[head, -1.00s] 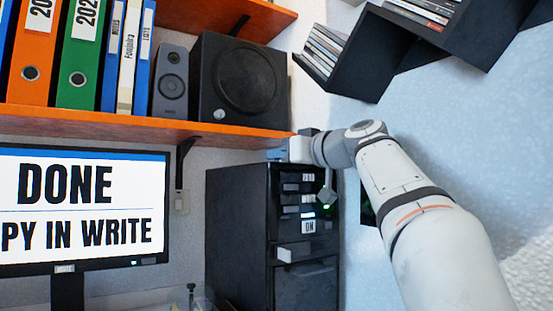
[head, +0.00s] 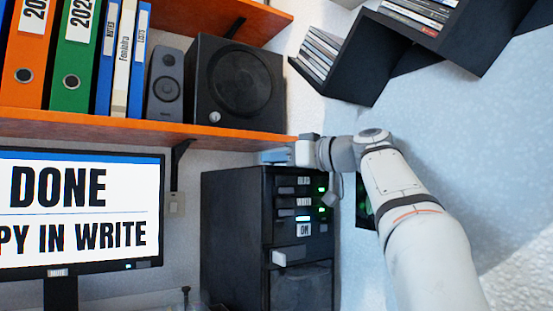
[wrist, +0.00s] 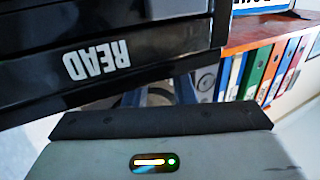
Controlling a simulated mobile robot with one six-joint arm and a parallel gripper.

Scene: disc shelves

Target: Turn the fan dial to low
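A black computer tower (head: 234,238) stands below the orange shelf; its front has switches, green lights and labels READ, WRITE and ON. I cannot make out a fan dial or its setting in either view. In the wrist view, the black panel with the upside-down READ label (wrist: 97,60) is close, above my grey gripper body (wrist: 215,150). The fingertips are not clear, and I see nothing held.
An orange shelf (head: 90,127) above the tower bears binders (head: 77,60), a small speaker (head: 165,85) and a large black speaker (head: 240,85). A monitor (head: 75,215) stands left. A black disc rack (head: 350,60) hangs upper right. A dark panel (head: 364,212) on the wall is partly behind my arm.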

